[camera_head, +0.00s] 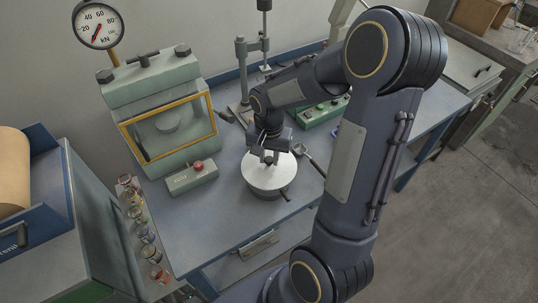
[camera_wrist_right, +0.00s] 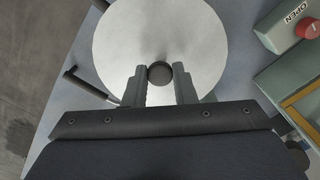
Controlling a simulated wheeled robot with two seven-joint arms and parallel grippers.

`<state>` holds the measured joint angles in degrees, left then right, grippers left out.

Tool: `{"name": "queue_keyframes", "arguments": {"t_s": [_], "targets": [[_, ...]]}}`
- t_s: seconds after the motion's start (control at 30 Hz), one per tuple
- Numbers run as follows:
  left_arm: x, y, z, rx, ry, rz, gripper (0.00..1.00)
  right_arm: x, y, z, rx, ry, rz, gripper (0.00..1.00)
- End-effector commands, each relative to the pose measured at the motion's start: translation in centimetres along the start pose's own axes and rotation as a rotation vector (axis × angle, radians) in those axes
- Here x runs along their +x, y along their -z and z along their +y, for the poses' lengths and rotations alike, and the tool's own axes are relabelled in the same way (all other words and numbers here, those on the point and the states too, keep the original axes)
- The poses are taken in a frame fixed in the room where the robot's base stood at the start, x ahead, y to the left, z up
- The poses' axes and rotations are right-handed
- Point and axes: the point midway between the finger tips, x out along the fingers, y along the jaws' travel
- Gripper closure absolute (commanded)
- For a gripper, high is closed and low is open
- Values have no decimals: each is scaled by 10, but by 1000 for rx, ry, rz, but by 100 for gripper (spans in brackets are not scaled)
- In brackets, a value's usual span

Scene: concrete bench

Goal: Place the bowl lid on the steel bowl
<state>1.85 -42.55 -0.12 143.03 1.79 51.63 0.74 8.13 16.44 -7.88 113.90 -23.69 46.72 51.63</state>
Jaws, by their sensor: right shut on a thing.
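The bowl lid (camera_head: 261,176) is a flat, pale grey disc with a dark round knob. It lies level over the steel bowl (camera_head: 266,193), whose side shows only as a thin band below the lid's near edge. I cannot tell whether the lid touches the rim. My right gripper (camera_head: 269,159) comes down from above, its fingers on the knob. In the right wrist view the lid (camera_wrist_right: 158,35) fills the upper middle, with the fingers of my right gripper (camera_wrist_right: 159,80) either side of the knob; the bowl is hidden beneath. My left gripper is not in view.
A green press (camera_head: 160,110) with a yellow-framed window stands left, behind a control box (camera_head: 192,177) with a red button. Several small jars (camera_head: 146,233) line the bench's left edge. A metal stand (camera_head: 243,75) is behind the bowl. Bare bench (camera_head: 215,225) lies front left.

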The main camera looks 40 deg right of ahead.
Motion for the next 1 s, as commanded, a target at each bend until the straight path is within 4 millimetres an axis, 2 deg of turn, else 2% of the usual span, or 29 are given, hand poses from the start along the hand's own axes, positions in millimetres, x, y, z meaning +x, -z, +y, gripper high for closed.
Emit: {"name": "queue_keyframes", "arguments": {"t_s": [0.43, 0.47, 0.6, 0.87, 1.0], "targets": [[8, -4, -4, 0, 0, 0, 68, 10, 0, 0, 1, 0, 0, 100], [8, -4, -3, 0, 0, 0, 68, 9, 0, 0, 1, 0, 0, 73], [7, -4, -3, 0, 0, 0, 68, 9, 0, 0, 1, 0, -1, 55], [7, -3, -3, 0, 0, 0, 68, 8, 0, 0, 1, 0, -1, 54], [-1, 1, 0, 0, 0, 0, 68, -2, 0, 0, 1, 0, 0, 54]]}}
